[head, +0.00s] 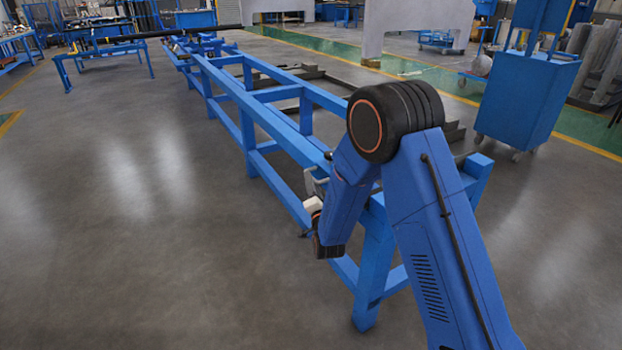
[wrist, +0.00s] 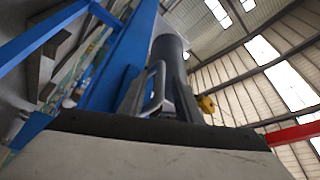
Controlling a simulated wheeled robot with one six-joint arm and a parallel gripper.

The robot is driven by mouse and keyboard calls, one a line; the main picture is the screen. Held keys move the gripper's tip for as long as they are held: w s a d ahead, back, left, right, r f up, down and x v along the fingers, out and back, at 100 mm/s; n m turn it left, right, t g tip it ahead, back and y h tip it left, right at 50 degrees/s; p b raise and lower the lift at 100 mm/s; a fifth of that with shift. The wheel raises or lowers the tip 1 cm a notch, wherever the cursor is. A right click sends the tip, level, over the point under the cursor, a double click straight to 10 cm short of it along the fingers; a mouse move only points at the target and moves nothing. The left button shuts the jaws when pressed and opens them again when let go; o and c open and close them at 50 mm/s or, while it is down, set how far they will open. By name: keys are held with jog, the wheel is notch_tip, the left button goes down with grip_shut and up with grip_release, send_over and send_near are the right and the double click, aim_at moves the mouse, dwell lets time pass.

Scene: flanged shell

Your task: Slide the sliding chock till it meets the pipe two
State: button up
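A grey metal piece with a bent handle (head: 311,178), which looks like the sliding chock, sits at the side of the long blue frame, partly hidden by my arm. Its loop handle (wrist: 155,88) shows in the wrist view. My gripper (head: 313,208) is beside and just below it, mostly hidden behind my wrist. Its finger gap does not show, and I cannot tell whether it touches the handle. A dark cylinder (wrist: 170,62) rises behind the handle in the wrist view; I cannot tell whether it is a pipe. A long dark pipe (head: 150,37) lies across blue supports at the far end; whether it is pipe two is unclear.
The long blue frame (head: 262,118) runs from my arm to the far left. A blue cabinet on wheels (head: 525,98) stands at the right. A blue trolley (head: 440,40) stands farther back. The grey floor left of the frame is clear.

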jog(key=shift+x, duration=1.25)
grip_shut()
jog(key=shift+s+d, duration=0.7)
jog(key=shift+s, duration=0.35)
jog(key=shift+s+d, duration=0.7)
jog(key=shift+s, duration=0.35)
grip_release()
jog(key=v, duration=1.2)
